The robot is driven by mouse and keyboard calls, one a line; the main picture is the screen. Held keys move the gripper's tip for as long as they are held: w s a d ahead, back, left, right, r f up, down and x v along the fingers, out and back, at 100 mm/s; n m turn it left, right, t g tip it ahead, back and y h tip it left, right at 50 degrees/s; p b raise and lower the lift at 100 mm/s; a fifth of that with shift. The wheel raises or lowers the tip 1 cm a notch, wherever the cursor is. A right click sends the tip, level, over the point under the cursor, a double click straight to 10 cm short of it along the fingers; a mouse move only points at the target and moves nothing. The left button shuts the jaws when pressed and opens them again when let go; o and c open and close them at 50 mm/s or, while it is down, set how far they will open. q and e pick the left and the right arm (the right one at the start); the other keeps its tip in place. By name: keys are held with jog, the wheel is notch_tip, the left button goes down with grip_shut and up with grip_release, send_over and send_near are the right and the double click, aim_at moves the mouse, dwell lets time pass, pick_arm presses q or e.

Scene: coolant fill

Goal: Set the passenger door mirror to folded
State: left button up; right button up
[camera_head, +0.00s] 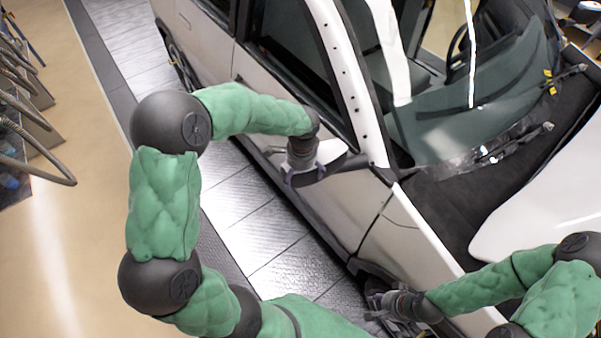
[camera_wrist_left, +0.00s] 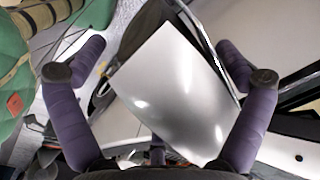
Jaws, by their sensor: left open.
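The passenger door mirror (camera_head: 331,152) has a white shell with a dark lower part, and it stands out from the side of the white car near the front window corner. My left gripper (camera_head: 302,172) is at its outer end, partly covering it. In the left wrist view the glossy pale mirror shell (camera_wrist_left: 172,90) lies between the two purple fingers of my left gripper (camera_wrist_left: 160,74). These fingers are wide apart, with a gap at the left finger. The right finger is close to the shell's edge; contact is unclear. My right gripper (camera_head: 386,306) is low by the front wheel, its fingers unclear.
The white car (camera_head: 205,50) fills the upper right, with its windshield (camera_head: 465,115) and a dark open area ahead of it. Grey floor plates (camera_head: 270,240) run beside the car. Hoses (camera_head: 30,140) hang at the far left, and the tan floor there is clear.

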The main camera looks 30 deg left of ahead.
pick_arm(q)
jog(key=shift+f, duration=0.4)
jog(key=c, duration=1.6)
jog(key=shift+a, duration=0.25)
jog(key=w+a+m+p, duration=0.2)
jog(key=w+a+m, duration=0.3)
jog(key=w+a, duration=0.2)
jog(key=shift+w+m, duration=0.4)
jog(key=shift+w, duration=0.65)
jog(key=w+a+m, duration=0.1)
jog(key=w+m, duration=0.5)
jog(key=w, duration=0.7)
jog(key=shift+w+m+t+h+p, duration=0.2)
jog(key=shift+m+t+h+p, duration=0.1)
jog(key=shift+h+p, duration=0.1)
jog(key=shift+a+f, duration=0.1)
jog(key=shift+f, duration=0.05)
